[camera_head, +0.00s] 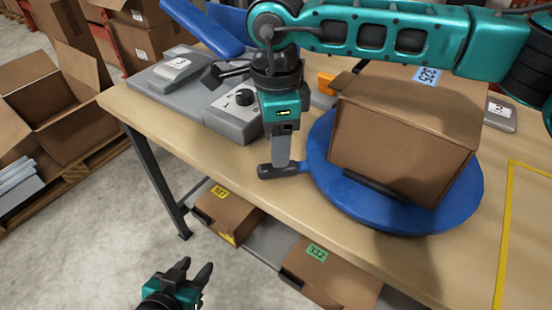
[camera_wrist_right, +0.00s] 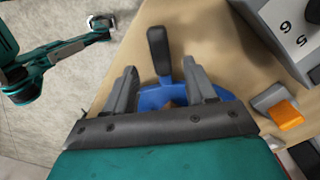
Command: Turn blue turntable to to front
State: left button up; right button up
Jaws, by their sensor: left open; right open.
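The round blue turntable (camera_head: 325,165) lies on the wooden table and carries a brown cardboard box (camera_head: 400,140). Its dark handle (camera_head: 266,171) sticks out to the left, near the table's front edge. My right gripper (camera_head: 282,158) points down at this handle. In the right wrist view its two fingers stand apart, with the handle (camera_wrist_right: 158,50) showing between and beyond them. I cannot tell whether they touch it. The blue turntable (camera_wrist_right: 150,99) is partly hidden behind the gripper there. My left gripper (camera_head: 190,274) is open and empty, low in front of the table.
A grey control box with a black knob (camera_head: 244,97) stands left of the turntable, and an orange piece (camera_head: 326,83) behind it. Cardboard boxes (camera_head: 228,212) sit on a shelf below the tabletop. Yellow tape (camera_head: 505,220) marks the table's right part. An open carton (camera_head: 60,110) stands left.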

notch_tip(320, 180, down, 5)
jog(key=shift+f, duration=0.1)
dwell(0.3)
grip_shut()
dwell(0.4)
